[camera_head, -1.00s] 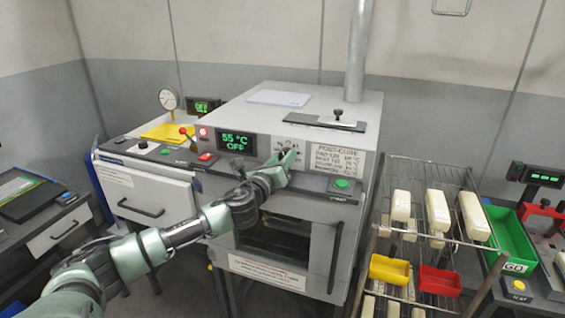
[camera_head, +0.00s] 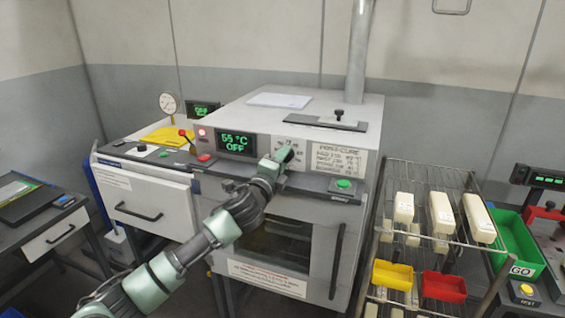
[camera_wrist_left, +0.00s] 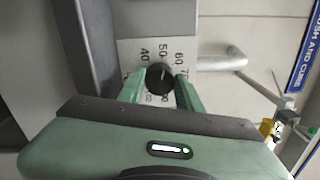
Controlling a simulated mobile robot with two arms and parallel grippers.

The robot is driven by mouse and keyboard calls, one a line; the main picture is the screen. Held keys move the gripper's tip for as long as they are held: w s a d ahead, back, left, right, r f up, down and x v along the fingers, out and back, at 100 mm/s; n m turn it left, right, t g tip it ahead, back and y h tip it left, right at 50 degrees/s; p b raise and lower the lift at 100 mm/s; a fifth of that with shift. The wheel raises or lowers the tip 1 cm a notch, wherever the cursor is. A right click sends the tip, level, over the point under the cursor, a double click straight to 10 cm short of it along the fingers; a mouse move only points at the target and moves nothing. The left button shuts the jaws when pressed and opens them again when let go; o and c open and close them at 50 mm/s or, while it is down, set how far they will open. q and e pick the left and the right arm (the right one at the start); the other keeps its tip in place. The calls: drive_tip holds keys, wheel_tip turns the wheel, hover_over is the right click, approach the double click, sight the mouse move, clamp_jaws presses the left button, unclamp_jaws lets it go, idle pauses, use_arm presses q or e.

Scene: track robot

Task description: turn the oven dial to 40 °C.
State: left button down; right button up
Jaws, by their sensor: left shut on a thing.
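The oven (camera_head: 270,215) stands in the middle of the head view. Its green display (camera_head: 236,142) reads 55 °C and OFF. My left gripper (camera_head: 284,156) is at the oven's front panel, right of the display, and covers most of the dial there. In the left wrist view the round black dial (camera_wrist_left: 160,78) sits between the two green fingers of the left gripper (camera_wrist_left: 160,90), which are shut on it. Scale numbers 40, 50, 60 and 70 show around the dial; its pointer mark is not clear. My right gripper is not in view.
A green button (camera_head: 344,184) is on the ledge right of the gripper, and a red button (camera_head: 204,158) is left of it. A printed label (camera_head: 337,158) is beside the dial. A wire rack (camera_head: 430,250) with white blocks and bins stands at right.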

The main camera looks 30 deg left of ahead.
use_arm(q)
drive_tip(key=n, duration=0.5)
drive_tip(key=shift+f, duration=0.15)
drive_tip(key=n, duration=0.4)
drive_tip(key=shift+d+y, duration=0.1)
drive_tip(key=shift+y, duration=0.2)
drive_tip(key=shift+n, duration=0.5)
drive_tip(key=c, duration=0.9)
unclamp_jaws()
drive_tip(key=shift+c, duration=0.2)
drive_tip(key=shift+s+b, duration=0.1)
drive_tip(key=shift+b, duration=0.2)
